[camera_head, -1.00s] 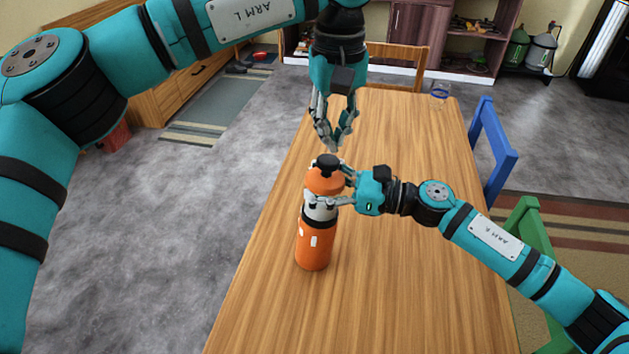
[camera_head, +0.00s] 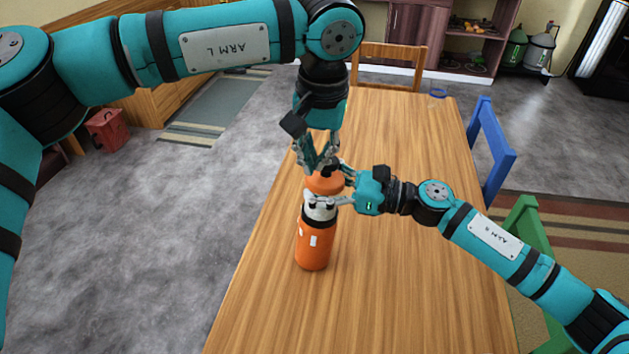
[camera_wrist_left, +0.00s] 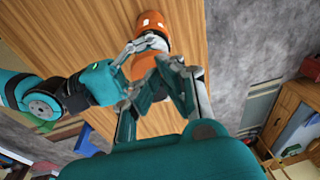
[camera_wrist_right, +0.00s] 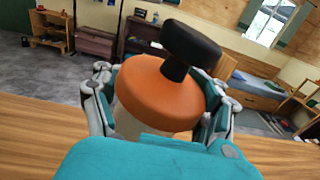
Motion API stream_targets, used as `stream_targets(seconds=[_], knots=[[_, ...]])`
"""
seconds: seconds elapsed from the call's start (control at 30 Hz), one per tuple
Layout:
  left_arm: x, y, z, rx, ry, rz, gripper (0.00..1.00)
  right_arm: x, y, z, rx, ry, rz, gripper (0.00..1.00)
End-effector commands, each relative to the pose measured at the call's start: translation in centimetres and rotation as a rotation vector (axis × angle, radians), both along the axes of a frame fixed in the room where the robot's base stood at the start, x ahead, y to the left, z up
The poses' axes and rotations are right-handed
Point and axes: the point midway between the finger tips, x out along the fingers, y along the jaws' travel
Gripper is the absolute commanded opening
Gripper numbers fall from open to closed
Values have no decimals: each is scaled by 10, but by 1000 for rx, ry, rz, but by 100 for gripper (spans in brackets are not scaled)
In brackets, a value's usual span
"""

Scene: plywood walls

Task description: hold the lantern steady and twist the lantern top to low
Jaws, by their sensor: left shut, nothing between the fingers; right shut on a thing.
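The orange lantern (camera_head: 313,248) stands upright on the wooden table, with a dark band and a pale middle section. Its orange top (camera_head: 325,184) has a black knob, seen clearly in the right wrist view (camera_wrist_right: 192,42). My right gripper (camera_head: 328,190) is shut around the lantern's upper part from the right side. My left gripper (camera_head: 322,166) points down just above the top, its fingers shut with nothing between them. The left fingers partly hide the knob in the head view. In the left wrist view the lantern (camera_wrist_left: 152,24) shows beyond the fingers.
The table (camera_head: 400,270) is otherwise bare near the lantern, with a clear glass with a blue band (camera_head: 438,96) at its far right corner. A blue chair (camera_head: 492,150) and a green chair (camera_head: 532,240) stand along the right edge, and a wooden chair (camera_head: 390,58) at the far end.

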Motion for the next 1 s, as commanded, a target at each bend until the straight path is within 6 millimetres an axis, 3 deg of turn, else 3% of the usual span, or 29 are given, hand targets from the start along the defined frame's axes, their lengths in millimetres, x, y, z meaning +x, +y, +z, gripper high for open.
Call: stream_targets(seconds=[0.03,0.2,1.0], knots=[[-1,1,-5,0,1,0,0,2,-3,-8,-15,1,-8,8],[-1,1,-11,-1,-1,1,0,2,-3,-8,-15,0,-8,8],[3,-2,-11,0,-1,0,0,2,-3,-8,-15,-1,-9,8]])
